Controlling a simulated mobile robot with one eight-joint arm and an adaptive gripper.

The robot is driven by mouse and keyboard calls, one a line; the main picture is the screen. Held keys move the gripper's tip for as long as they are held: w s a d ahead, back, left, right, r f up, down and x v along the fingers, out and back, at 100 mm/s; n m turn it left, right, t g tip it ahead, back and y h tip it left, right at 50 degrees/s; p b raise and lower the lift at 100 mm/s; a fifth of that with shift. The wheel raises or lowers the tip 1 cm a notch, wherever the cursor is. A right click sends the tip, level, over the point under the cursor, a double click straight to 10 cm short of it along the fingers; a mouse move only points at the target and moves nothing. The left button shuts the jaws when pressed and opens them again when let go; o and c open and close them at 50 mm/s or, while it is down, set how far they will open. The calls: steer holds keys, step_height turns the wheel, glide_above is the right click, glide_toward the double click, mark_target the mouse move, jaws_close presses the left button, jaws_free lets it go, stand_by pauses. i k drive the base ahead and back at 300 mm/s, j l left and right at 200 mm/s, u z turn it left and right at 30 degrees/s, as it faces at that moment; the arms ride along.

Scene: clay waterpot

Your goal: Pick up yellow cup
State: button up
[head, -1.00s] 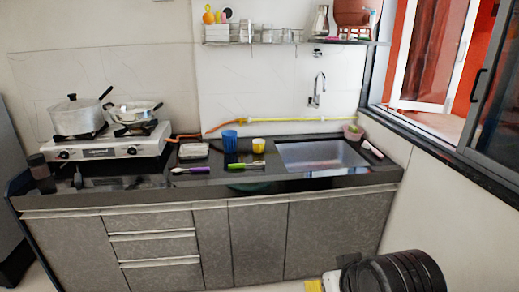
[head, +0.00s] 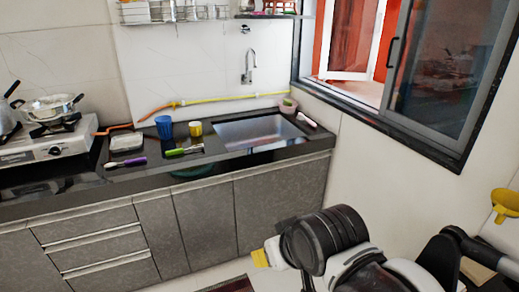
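The yellow cup (head: 195,129) stands upright on the dark kitchen counter (head: 75,192), left of the sink. A blue cup (head: 163,127) stands just to its left. My arm shows at the lower right, well apart from the cup and in front of the counter. Its gripper end cannot be made out clearly; only a small yellow part shows at the arm's left side.
A green-handled item (head: 184,150) and a purple-handled item (head: 125,163) lie in front of the cups. A clear container (head: 127,142) sits to the left. The sink (head: 255,132) and faucet (head: 248,66) are to the right. A stove (head: 45,145) stands far left.

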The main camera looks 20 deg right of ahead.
mark_target(196, 128)
steer(key=i+j+z, duration=0.4)
steer(key=i, duration=0.45)
steer(key=i+j+z, duration=0.4)
steer(key=i+j, duration=0.25)
steer(key=i, duration=0.2)
steer(key=i+j+z, duration=0.45)
steer(key=i+j, duration=0.25)
steer(key=j, duration=0.2)
